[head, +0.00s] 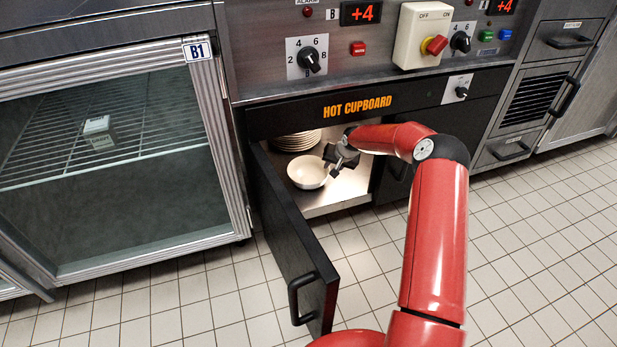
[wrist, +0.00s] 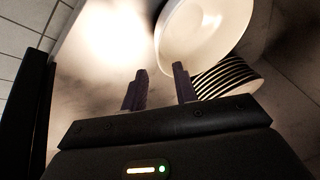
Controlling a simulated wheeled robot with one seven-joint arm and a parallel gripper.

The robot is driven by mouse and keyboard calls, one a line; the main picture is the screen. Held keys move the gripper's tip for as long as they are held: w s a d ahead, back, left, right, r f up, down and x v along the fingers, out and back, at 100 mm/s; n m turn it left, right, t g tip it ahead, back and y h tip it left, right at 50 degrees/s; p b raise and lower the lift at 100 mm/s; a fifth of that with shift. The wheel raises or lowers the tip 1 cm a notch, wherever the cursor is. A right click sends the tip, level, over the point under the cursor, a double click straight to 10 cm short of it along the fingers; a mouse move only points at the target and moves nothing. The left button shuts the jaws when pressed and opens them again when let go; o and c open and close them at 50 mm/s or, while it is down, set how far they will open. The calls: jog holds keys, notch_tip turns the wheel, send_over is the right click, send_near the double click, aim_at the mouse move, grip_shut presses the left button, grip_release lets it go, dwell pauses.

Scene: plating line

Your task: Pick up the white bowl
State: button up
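The white bowl (head: 307,174) stands upright on the shelf inside the open hot cupboard, near its front. In the wrist view the bowl (wrist: 205,30) is at the top, beyond my fingertips and a little to the right. My gripper (head: 338,165) is inside the cupboard, just right of the bowl in the head view. In the wrist view my gripper's two fingers (wrist: 159,88) are apart with nothing between them. Whether a finger touches the bowl I cannot tell.
A stack of plates (head: 297,141) stands behind the bowl; it also shows in the wrist view (wrist: 228,80). The cupboard's black door (head: 290,235) hangs open on the left. The cupboard's top panel (head: 290,118) is above my gripper. The shelf (head: 345,190) is bare at front right.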

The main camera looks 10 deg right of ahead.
jog(key=x, duration=0.5)
jog(key=shift+a+b, duration=0.1)
jog(key=shift+b, duration=0.2)
grip_shut()
